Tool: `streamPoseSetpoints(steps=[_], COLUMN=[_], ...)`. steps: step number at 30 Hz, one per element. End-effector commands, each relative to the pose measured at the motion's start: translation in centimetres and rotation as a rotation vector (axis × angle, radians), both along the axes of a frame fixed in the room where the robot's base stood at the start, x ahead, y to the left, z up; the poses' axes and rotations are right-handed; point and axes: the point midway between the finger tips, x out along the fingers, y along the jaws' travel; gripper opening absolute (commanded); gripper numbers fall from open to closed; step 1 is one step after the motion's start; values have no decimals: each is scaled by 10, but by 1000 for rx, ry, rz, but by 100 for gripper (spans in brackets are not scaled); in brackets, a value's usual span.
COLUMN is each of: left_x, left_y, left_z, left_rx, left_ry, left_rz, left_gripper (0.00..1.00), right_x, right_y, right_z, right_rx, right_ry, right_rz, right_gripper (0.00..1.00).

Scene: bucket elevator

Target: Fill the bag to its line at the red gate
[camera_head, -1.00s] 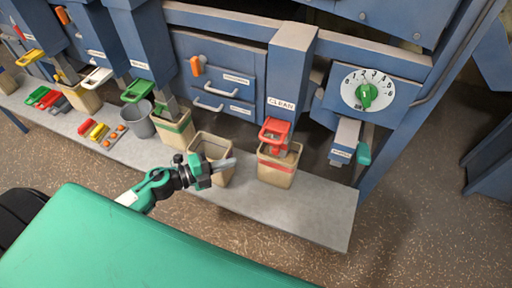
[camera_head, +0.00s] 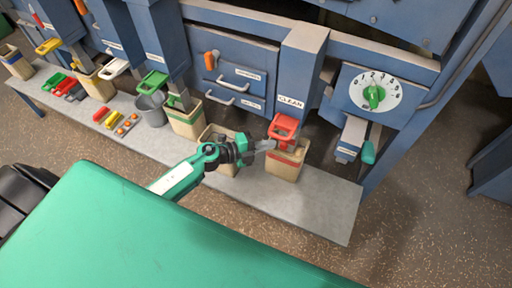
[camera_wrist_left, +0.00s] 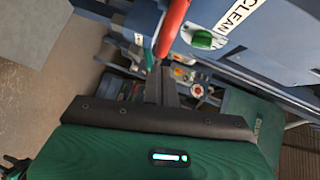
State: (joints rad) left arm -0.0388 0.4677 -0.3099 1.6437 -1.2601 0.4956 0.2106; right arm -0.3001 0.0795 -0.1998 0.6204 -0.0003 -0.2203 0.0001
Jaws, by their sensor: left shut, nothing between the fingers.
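The red gate handle (camera_head: 284,127) is on the chute marked CLEAN. Below it a tan bag (camera_head: 284,168) with a red line stands on the grey bench (camera_head: 318,207). The fill level inside cannot be made out. My left gripper (camera_head: 267,146) is shut and empty, its fingertips just left of and below the red handle, over the bag's left rim. In the left wrist view the closed fingers (camera_wrist_left: 161,86) point toward the lower end of the red handle (camera_wrist_left: 172,25); whether they touch cannot be told. My right gripper is not in view.
Another tan bag (camera_head: 229,168) stands partly behind my left gripper. Left of it are a green-line bag (camera_head: 187,121), a grey bucket (camera_head: 151,108) and several coloured pieces. A numbered dial (camera_head: 375,93) with a green knob is at right. The bench's right end is clear.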

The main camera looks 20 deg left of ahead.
Motion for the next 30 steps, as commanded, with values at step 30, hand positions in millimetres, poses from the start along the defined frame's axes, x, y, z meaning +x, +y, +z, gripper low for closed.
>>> streamPoseSetpoints(steps=[30], left_x=[59], left_y=[-1], left_z=[-5], left_rx=[0], left_ry=[0], left_rz=[1], left_gripper=[0], right_x=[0], right_y=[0], right_z=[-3], right_rx=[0], right_ry=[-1], right_rz=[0], right_gripper=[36])
